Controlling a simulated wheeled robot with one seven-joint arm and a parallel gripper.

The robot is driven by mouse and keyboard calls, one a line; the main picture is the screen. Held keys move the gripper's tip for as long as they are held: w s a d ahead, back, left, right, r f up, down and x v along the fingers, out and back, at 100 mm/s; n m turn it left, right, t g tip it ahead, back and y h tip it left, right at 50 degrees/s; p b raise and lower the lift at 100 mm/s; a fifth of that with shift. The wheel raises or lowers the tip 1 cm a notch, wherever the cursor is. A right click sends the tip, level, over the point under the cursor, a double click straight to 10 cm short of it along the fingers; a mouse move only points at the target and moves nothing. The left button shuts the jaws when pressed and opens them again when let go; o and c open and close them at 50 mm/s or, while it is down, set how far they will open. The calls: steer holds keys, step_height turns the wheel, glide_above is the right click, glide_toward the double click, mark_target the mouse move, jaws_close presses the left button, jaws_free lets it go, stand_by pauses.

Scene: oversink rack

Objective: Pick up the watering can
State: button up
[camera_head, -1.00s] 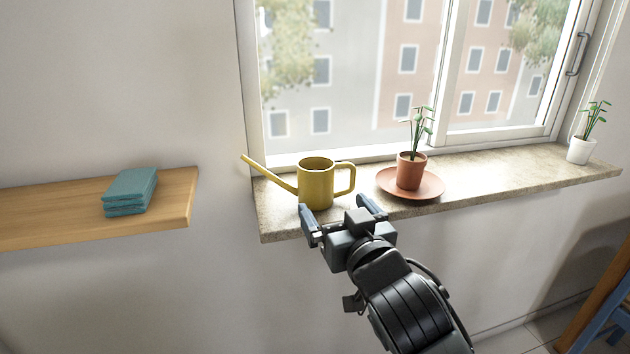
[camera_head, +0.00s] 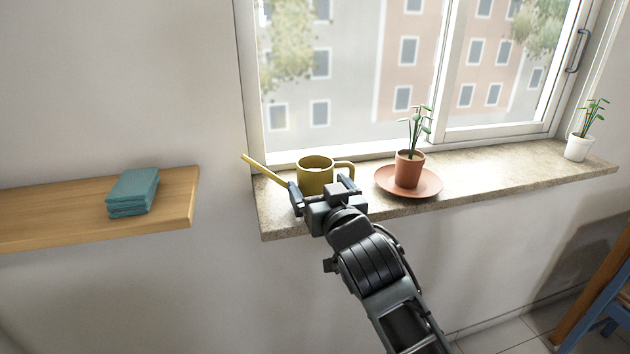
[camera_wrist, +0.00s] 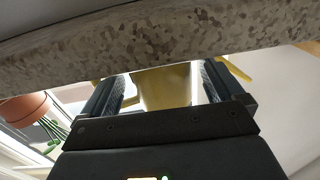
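The yellow watering can (camera_head: 316,172) stands upright on the stone window sill in the head view, its spout to the left and its handle to the right. My gripper (camera_head: 322,190) is in front of the can at sill height and hides its lower part. In the wrist view, the can's yellow body (camera_wrist: 162,86) lies between the two spread fingers of my gripper (camera_wrist: 162,84). A gap shows between the body and the right finger; contact at the left finger is unclear.
A terracotta pot (camera_head: 408,168) with a plant stands on a saucer (camera_head: 430,186) right of the can. A white pot (camera_head: 578,148) is at the sill's far right. A wooden shelf (camera_head: 60,232) with folded teal cloths (camera_head: 132,191) is at left. The window (camera_head: 400,75) rises behind.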

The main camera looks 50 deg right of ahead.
steer(key=c, duration=1.1)
steer(key=shift+r, duration=0.15)
